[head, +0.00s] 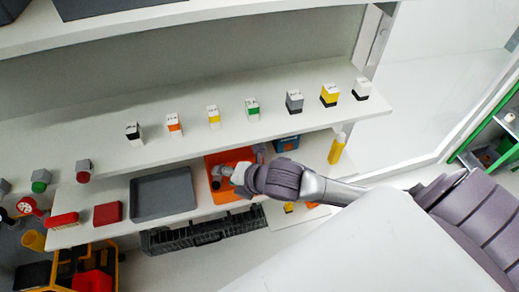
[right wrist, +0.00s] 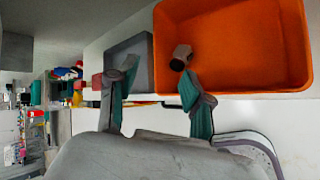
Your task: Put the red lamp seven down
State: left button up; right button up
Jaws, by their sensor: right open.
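My right gripper (head: 228,178) is over the orange tray on the lower shelf. In the right wrist view its two fingers (right wrist: 157,92) stand apart with clear space between them. A small brownish-grey block with a dark end (right wrist: 181,57) shows just past one fingertip, against the orange tray (right wrist: 235,84); I cannot tell whether it touches the finger, and no label on it is readable. A small grey block with a red end (head: 84,170) is at the far left in the head view; I cannot tell which one is red lamp seven. My left gripper is not in view.
A grey tray (head: 161,213) lies left of the orange one, with a red box (head: 108,213) farther left. Several labelled blocks stand along the upper shelf (head: 330,113) above my arm. A yellow bottle (head: 336,149) stands to the right. A black crate (head: 200,236) is below.

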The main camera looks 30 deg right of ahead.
jog(key=s+d+b, duration=0.2)
jog(key=s+d, duration=0.2)
jog(key=s, duration=0.7)
jog(key=shift+d, duration=0.2)
jog(key=shift+f, duration=0.1)
